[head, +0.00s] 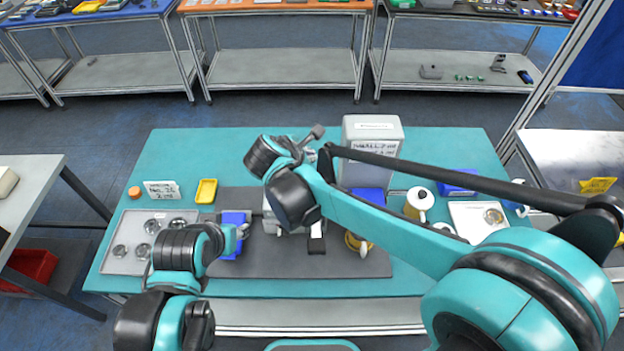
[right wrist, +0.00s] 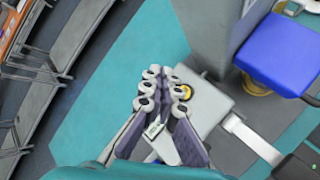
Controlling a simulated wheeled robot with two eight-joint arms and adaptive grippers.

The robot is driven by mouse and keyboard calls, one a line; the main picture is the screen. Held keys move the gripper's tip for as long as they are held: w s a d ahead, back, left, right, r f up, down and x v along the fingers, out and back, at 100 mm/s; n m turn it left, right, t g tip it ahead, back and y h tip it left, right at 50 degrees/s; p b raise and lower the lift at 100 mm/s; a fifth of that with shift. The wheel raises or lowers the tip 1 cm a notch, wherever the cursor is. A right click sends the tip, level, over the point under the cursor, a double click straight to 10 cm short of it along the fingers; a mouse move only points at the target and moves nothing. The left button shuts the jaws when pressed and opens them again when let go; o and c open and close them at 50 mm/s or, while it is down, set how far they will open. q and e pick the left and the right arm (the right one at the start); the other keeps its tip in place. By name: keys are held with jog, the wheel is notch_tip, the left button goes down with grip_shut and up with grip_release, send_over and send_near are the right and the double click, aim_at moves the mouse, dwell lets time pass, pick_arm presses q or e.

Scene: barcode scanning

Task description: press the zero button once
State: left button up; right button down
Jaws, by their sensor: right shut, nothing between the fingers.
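A pale grey device (right wrist: 215,108) with a round yellow button (right wrist: 186,91) shows in the right wrist view. In the head view the device is largely hidden behind my right arm. My right gripper (right wrist: 170,84) is shut and empty; its fingertips overlap the device's edge just left of the button. I cannot tell whether they touch it. In the head view the right wrist hides most of this gripper. My left gripper (head: 242,230) is low over the mat, beside a blue block (head: 231,244); its fingers are too small to judge.
A dark grey mat (head: 370,262) lies on the teal table (head: 160,150). A tall grey box (head: 373,130) stands behind the device. A tray of round metal parts (head: 118,265) is at left, with a yellow dish (head: 206,191) nearby. A cream mug (head: 418,203) stands at right.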

notch_tip(320, 180, down, 9)
jog(key=b, duration=0.6)
jog(key=shift+r+b, duration=0.1)
jog(key=shift+b, duration=0.3)
dwell(1.0)
jog(key=shift+f+b, duration=0.3)
jog(key=shift+f, duration=0.15)
jog(key=shift+f+b, duration=0.35)
jog(key=shift+f, duration=0.05)
dwell(0.5)
jog(key=shift+r, duration=0.1)
dwell(0.3)
jog(key=shift+r+p, duration=0.7)
jog(key=shift+r, duration=0.1)
